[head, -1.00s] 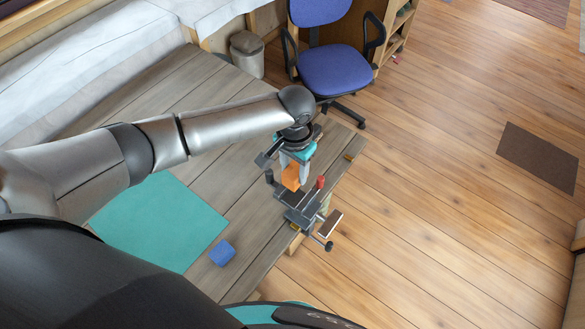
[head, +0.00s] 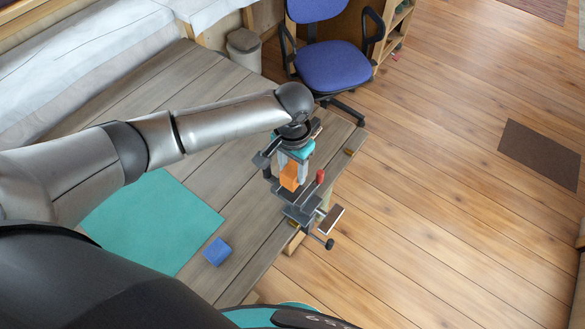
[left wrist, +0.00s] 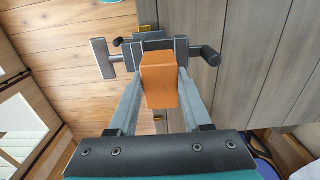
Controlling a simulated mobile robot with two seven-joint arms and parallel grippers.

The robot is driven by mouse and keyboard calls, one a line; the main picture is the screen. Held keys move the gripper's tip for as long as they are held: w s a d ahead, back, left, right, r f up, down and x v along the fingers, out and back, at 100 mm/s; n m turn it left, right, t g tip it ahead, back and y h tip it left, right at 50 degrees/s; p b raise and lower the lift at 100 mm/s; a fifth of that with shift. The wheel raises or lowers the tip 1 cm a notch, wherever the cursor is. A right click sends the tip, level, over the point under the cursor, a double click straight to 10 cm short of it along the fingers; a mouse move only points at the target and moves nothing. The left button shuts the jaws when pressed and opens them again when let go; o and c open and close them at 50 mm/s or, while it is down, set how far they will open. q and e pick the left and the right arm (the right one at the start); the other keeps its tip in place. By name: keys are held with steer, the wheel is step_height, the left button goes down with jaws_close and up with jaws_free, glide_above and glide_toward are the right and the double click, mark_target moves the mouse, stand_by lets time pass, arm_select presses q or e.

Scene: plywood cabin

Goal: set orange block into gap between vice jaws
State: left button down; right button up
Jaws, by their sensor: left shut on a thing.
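The orange block (head: 290,176) is held between the two grey fingers of my left gripper (head: 294,171), which is shut on it. In the left wrist view the orange block (left wrist: 160,82) sits between the fingers of the left gripper (left wrist: 160,90). The dark grey vice (head: 301,214) stands at the table's edge, just below the block in the head view. In the left wrist view the vice (left wrist: 128,48) lies behind the block's far end, and the block hides part of it. I cannot tell whether the block touches the jaws. My right gripper is not in view.
A red-topped post (head: 320,176) stands close to the vice. A blue block (head: 217,251) rests on the wooden table (head: 258,228) beside a teal mat (head: 155,220). Beyond the table are a blue office chair (head: 332,66) and a bin (head: 244,50).

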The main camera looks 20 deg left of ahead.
arm_select(q)
steer(key=shift+f+b, duration=1.35)
steer(key=shift+b, duration=0.3)
steer(key=shift+f, duration=0.75)
steer(key=shift+c, duration=1.3)
jaws_free()
steer(key=shift+r, duration=0.1)
step_height(320, 180, up, 15)
steer(key=p, duration=0.1)
